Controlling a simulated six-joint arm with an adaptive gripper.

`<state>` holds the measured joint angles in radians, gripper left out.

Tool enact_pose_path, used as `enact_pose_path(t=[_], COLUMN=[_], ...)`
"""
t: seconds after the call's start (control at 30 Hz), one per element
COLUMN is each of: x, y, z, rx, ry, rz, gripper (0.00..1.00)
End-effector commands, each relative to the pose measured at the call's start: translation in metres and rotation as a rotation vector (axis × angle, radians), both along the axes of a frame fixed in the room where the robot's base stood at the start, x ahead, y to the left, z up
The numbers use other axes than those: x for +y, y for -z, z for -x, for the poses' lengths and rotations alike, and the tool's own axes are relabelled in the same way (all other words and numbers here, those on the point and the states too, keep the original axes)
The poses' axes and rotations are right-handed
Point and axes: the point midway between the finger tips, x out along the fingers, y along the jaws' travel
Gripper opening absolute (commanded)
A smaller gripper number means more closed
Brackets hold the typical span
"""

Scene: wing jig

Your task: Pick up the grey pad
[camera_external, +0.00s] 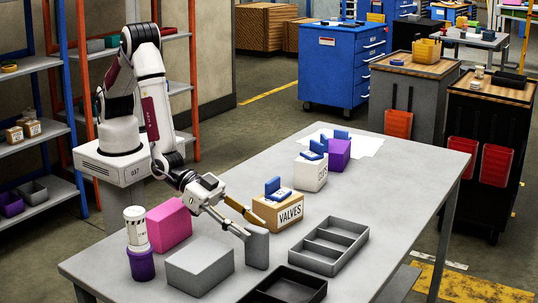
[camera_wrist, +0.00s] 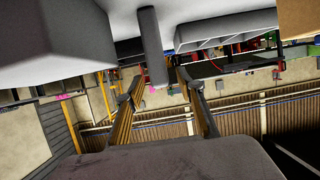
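A small upright grey block (camera_external: 257,250), which looks like the grey pad, stands on the table. My gripper (camera_external: 254,227) is open at its upper end, one finger on its near left side and the other towards the VALVES box. In the wrist view the scene looks upside down. There the grey pad (camera_wrist: 150,45) hangs into the gap between my open fingertips (camera_wrist: 159,77). Background shows between the pad and the right finger; the left fingertip looks close to it. I cannot tell whether either finger touches it.
A larger grey block (camera_external: 200,265) and a pink block (camera_external: 169,225) stand left of the pad. The VALVES box (camera_external: 278,210) stands just behind it. A grey divided tray (camera_external: 329,270) and a black tray (camera_external: 262,297) lie nearby. The table's right side is clear.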

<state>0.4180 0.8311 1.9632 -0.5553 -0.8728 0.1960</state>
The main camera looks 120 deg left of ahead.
Motion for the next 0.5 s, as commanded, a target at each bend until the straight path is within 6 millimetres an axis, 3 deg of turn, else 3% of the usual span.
enact_pose_path(t=[0.27, 0.5], x=[0.0, 0.001], y=[0.028, 0.034], z=[0.0, -0.021], rx=[0.002, -0.001], ry=[-0.001, -0.002], rz=[0.0, 0.001], gripper=[0.38, 0.38])
